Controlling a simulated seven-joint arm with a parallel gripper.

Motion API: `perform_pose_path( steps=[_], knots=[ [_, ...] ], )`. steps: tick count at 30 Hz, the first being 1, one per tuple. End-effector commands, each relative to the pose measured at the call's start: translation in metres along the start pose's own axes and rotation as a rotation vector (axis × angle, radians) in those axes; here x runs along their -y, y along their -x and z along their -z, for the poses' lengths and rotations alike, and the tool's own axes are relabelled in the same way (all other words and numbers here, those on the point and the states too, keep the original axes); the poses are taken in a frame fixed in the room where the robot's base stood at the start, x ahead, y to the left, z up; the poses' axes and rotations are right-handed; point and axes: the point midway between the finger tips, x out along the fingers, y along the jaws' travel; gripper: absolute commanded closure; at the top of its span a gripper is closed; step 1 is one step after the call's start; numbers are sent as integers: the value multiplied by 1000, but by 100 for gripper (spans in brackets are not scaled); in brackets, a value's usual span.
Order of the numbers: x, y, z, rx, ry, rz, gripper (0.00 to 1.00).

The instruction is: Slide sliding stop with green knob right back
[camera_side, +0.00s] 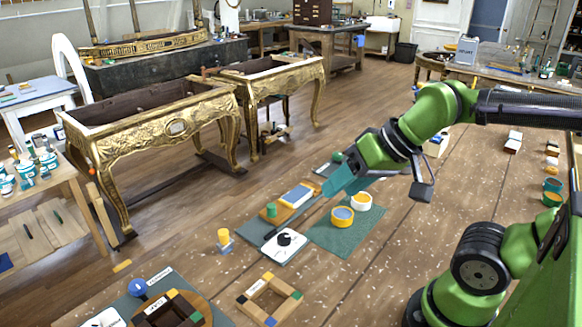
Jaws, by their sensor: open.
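A wooden sliding stop with a green knob (271,210) sits toward the near left end of a long grey base (249,228) on the workbench. The gap between the fingers is hard to see.
A white plate with a black knob (284,241) lies near the base. A small yellow-topped post (224,238) and wooden frame (269,299) are nearer. Bare bench lies right of the mat.

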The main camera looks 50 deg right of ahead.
Motion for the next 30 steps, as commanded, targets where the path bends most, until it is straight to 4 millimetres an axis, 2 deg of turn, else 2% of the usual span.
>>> perform_pose_path(
  steps=[2, 5, 14, 18, 24, 27, 30],
  knots=[
    [-3, -9, -2, 37, -9, -17, 48],
    [-3, -22, 12, 85, -21, -43, 48],
    [-3, -80, 95, 283, -10, -172, 48],
    [-11, -118, 133, 377, 11, -239, 48],
    [-26, -168, 176, 489, 48, -329, 48],
    [-28, -178, 191, 516, 66, -355, 48],
    [-24, -172, 204, 515, 80, -361, 48]
  ],
)
